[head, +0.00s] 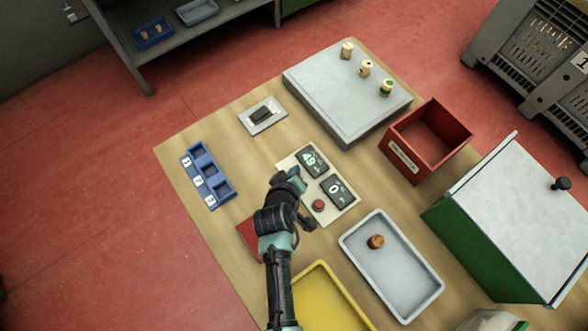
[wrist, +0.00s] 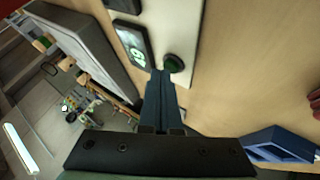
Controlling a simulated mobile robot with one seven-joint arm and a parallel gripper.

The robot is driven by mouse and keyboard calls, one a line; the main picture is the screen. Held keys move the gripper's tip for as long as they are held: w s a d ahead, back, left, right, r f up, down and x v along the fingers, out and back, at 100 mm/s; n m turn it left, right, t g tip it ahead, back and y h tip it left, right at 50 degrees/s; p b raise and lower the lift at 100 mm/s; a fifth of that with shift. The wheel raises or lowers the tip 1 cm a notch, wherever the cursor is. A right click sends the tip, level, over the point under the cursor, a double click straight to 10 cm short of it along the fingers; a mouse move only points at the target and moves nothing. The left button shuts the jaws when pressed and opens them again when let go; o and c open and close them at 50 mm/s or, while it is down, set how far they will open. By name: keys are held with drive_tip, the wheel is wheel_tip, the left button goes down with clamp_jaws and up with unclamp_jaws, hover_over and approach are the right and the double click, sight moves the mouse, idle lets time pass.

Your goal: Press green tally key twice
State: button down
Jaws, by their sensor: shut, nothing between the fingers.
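The cream tally panel (head: 337,211) lies on the wooden table, with two dark displays, a red key (head: 318,205) and a green key. The green key (wrist: 174,63) shows in the wrist view as a dark green round button; in the head view my gripper hides it. The display beside it (head: 312,161) shows lit digits that I cannot read surely; the other display (head: 337,190) appears to read 0. My gripper (head: 297,176) is shut and empty. Its fingertips (wrist: 161,76) are right beside the green key; I cannot tell whether they touch it.
A blue divided holder (head: 216,192) stands left. A grey platform (head: 330,108) bears several stoppers at the back. A red box (head: 445,130) and green cabinet (head: 450,235) stand right. A grey tray (head: 418,300) holds one cork; a yellow tray (head: 330,305) is in front.

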drive_tip(key=shift+r+p, duration=0.8)
wheel_tip(320, 180, up, 5)
drive_tip(key=p, duration=0.4)
drive_tip(key=shift+p, duration=0.35)
idle(2.1)
drive_tip(key=r+m+p, duration=0.1)
drive_tip(key=m, duration=0.5)
drive_tip(key=r+m, duration=0.1)
drive_tip(key=m, duration=0.6)
drive_tip(key=r+m+p, duration=0.1)
drive_tip(key=r+m, duration=0.1)
drive_tip(key=m, duration=0.4)
drive_tip(key=shift+w+a+h+p, duration=0.1)
drive_tip(key=shift+a+h+p, duration=0.2)
drive_tip(key=shift+h, duration=0.1)
